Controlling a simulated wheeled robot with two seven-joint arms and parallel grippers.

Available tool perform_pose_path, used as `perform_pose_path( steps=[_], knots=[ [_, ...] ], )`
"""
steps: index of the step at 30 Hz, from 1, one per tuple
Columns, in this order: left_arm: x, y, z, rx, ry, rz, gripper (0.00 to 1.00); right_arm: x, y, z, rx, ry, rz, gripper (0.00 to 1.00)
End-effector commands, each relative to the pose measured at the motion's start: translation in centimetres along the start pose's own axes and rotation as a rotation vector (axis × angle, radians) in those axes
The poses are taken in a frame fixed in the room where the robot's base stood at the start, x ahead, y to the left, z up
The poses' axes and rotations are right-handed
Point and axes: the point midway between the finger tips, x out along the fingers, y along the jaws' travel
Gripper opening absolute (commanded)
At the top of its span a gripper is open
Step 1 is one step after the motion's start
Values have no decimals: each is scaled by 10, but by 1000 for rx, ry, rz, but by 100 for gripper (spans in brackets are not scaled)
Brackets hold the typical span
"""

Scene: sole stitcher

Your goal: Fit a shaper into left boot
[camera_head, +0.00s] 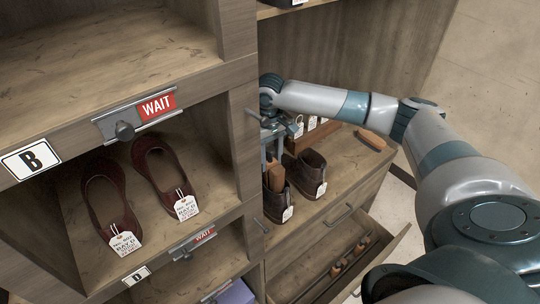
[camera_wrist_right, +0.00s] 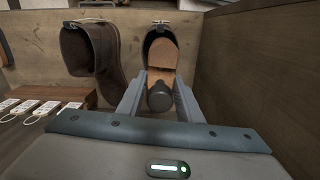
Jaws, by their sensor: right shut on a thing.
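A pair of dark brown boots stands on the shelf at the right of the cabinet. The boot nearer the divider (camera_head: 277,211) is under my right gripper (camera_head: 271,148); its opening (camera_wrist_right: 151,42) also shows in the right wrist view. The other boot (camera_head: 309,173) stands beside it, with an empty-looking opening; it is at the left in the wrist view (camera_wrist_right: 108,66). My right gripper (camera_wrist_right: 160,98) is shut on the dark knob of a wooden shaper (camera_wrist_right: 162,57). The shaper's wood overlaps the first boot's opening; how deep it sits is hidden. My left gripper is not in view.
An open drawer (camera_head: 385,249) with several wooden items is below the boots. White tags (camera_wrist_right: 38,107) and a wooden block (camera_head: 371,140) lie farther back on the shelf. The divider wall (camera_wrist_right: 262,75) is close beside the gripper. Red shoes (camera_head: 104,200) sit in compartment B.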

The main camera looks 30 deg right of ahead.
Motion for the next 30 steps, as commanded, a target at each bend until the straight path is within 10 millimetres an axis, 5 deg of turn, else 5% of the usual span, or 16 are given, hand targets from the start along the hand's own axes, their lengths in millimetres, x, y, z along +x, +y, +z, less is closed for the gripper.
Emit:
perform_pose_path(
  steps=[30],
  knots=[
    [7, 0, 0, 0, 0, 0, 17, 51, 0, 2, 0, 1, -1, 0]
  ],
)
